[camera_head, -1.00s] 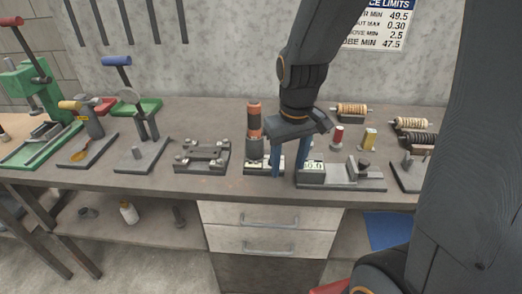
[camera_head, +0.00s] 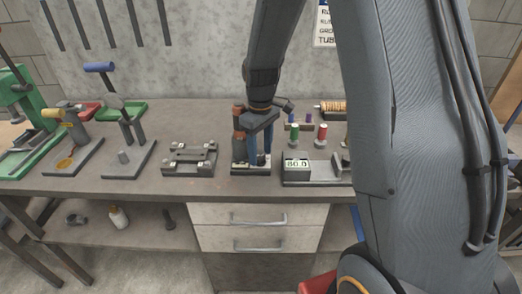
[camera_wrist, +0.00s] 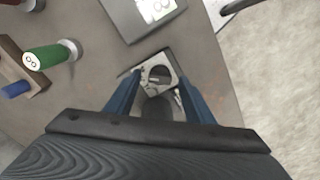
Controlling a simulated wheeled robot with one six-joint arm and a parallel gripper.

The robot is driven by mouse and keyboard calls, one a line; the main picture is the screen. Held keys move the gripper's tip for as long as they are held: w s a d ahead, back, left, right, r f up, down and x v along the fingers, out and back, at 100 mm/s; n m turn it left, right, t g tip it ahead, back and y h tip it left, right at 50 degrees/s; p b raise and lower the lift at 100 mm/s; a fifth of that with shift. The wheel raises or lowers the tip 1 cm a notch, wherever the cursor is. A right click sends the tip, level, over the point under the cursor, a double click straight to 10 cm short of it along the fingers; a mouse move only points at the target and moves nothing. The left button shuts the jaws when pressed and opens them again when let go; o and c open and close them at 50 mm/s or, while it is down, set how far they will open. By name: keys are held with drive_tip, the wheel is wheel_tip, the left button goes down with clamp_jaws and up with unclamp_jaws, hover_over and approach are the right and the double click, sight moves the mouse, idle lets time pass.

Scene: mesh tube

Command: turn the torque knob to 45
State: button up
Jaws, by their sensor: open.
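My gripper (camera_head: 260,160) points down with its blue fingers apart, over a small dark-based device (camera_head: 237,168) on the bench. Contact cannot be told. I cannot tell for sure which part is the torque knob, and no dial mark is readable.
A grey unit with a display (camera_head: 297,163), reading about 80.0, stands just right of my gripper. Green (camera_head: 294,133) and red (camera_head: 321,135) spools stand behind it. A flat grey fixture (camera_head: 190,158) is to the left. Bare bench lies between them.

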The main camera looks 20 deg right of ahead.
sight(260, 156)
drive_tip(key=shift+f, duration=0.4)
drive_tip(key=c, duration=1)
drive_tip(key=shift+r+m+p, duration=0.1)
drive_tip(key=shift+m+p, duration=0.3)
drive_tip(key=shift+m, duration=1.9)
drive_tip(key=shift+c, duration=0.2)
drive_tip(key=o, duration=1)
drive_tip(key=shift+o, duration=0.2)
drive_tip(key=shift+r+b, duration=1.05)
drive_tip(key=shift+r, duration=2.85)
